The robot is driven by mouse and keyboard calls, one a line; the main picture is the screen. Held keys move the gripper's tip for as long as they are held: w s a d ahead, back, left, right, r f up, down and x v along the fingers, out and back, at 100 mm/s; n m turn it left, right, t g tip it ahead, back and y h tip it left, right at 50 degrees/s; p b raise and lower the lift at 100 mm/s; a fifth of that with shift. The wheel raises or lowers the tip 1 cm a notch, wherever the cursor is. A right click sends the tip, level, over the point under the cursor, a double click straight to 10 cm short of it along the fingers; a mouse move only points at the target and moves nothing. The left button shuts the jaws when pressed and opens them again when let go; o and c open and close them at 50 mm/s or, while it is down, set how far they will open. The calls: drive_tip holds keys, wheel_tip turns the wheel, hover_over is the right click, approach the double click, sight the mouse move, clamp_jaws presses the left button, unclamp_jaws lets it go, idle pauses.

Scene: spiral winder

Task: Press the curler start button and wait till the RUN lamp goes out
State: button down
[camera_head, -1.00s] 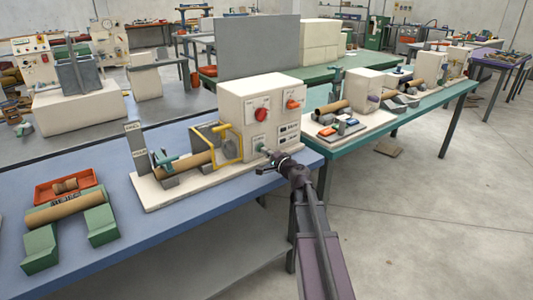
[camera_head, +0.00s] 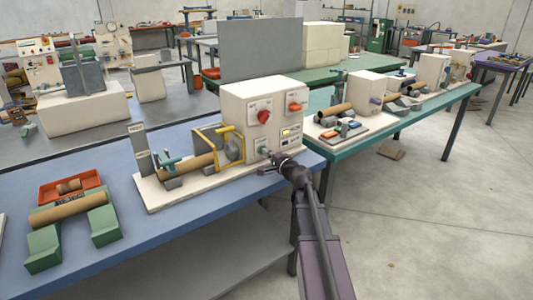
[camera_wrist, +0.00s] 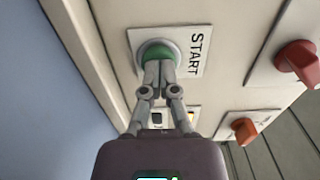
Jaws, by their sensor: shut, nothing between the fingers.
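The curler (camera_head: 262,105) is a cream box on the blue bench, with a white START plate on its front face. The green start button (camera_wrist: 158,53) sits on that plate in the wrist view. My gripper (camera_wrist: 160,68) is shut and empty, its fingertips against the button's face and covering part of it. In the head view my gripper (camera_head: 270,158) is at the box's lower front. A small lamp (camera_head: 291,130) above the button glows yellow; its lettering is too small to read.
A red knob (camera_head: 264,117) and an orange switch (camera_head: 295,107) are on the same front face. A brown tube on green cradles (camera_head: 45,240) and an orange tray (camera_head: 50,190) are at the bench's left. A teal bench adjoins at right.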

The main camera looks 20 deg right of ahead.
drive_tip(key=v, duration=1.3)
drive_tip(key=shift+s, duration=0.15)
idle(0.5)
